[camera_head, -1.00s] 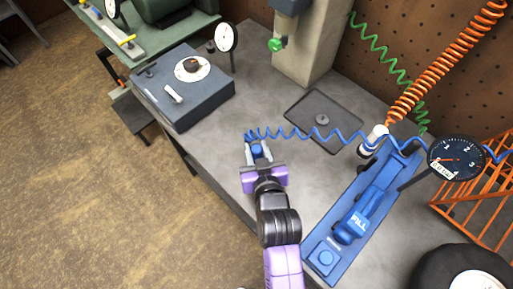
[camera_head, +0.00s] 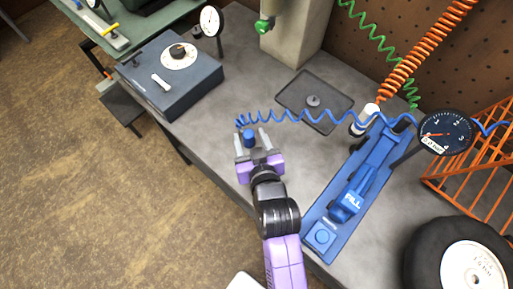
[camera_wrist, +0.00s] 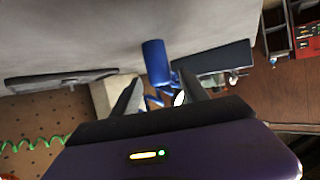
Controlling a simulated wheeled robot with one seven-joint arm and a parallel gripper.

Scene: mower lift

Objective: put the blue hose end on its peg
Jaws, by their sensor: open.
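The blue hose end (camera_head: 248,138) is a short upright blue cylinder near the bench's front edge. The blue coiled hose (camera_head: 285,117) runs from it to the right. My gripper (camera_head: 252,138) is open, with one finger on each side of the hose end and a visible gap at the right finger. In the wrist view the hose end (camera_wrist: 155,62) shows ahead, between and beyond the spread fingers (camera_wrist: 162,92). No peg can be made out; whatever is under the hose end is hidden.
A dark tray (camera_head: 290,92) with a round grey knob lies behind. A grey box with a dial (camera_head: 165,92) stands at left, and a blue tyre-inflator base (camera_head: 318,215) at right, with a gauge (camera_head: 446,132). Bare bench lies between.

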